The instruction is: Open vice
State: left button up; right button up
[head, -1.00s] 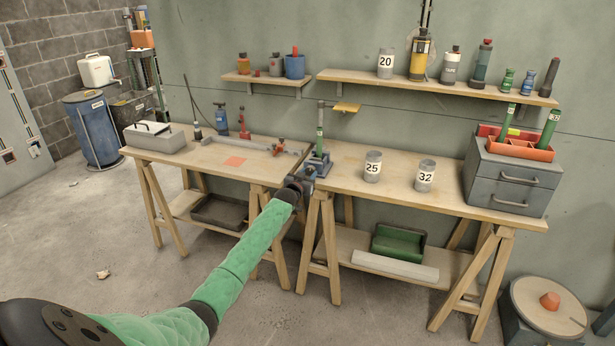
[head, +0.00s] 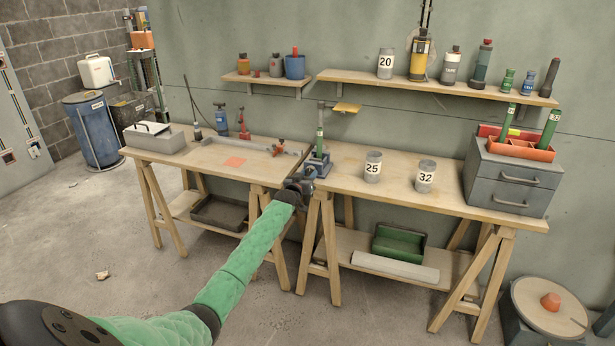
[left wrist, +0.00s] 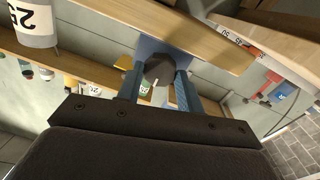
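The blue-grey vice (head: 319,166) sits at the near left corner of the right bench, with an upright green tube (head: 320,143) standing at it. My left gripper (head: 300,186) reaches the front of the vice. In the left wrist view, its two blue-grey fingers (left wrist: 160,88) lie on either side of a dark round knob (left wrist: 159,69) at the vice's front, with no clear gap to it. The vice's blue body (left wrist: 150,46) shows behind the knob. The vice jaws are too small to judge. My right gripper is out of view.
Grey cans marked 25 (head: 373,167) and 32 (head: 425,176) stand on the right bench (head: 400,200). A grey drawer box (head: 510,180) stands at its right end. The left bench (head: 190,165) holds a grey toolbox (head: 153,137). A yellow piece (head: 347,108) is behind the vice.

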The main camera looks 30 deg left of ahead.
pick_arm(q)
jog(key=o, duration=0.4)
jog(key=shift+f, duration=0.1)
jog(key=shift+o, duration=0.2)
jog(key=shift+s+d+f, duration=0.1)
jog(key=shift+s, duration=0.45)
jog(key=s+d+b, duration=0.1)
jog(key=s, duration=0.5)
jog(key=shift+s, duration=0.3)
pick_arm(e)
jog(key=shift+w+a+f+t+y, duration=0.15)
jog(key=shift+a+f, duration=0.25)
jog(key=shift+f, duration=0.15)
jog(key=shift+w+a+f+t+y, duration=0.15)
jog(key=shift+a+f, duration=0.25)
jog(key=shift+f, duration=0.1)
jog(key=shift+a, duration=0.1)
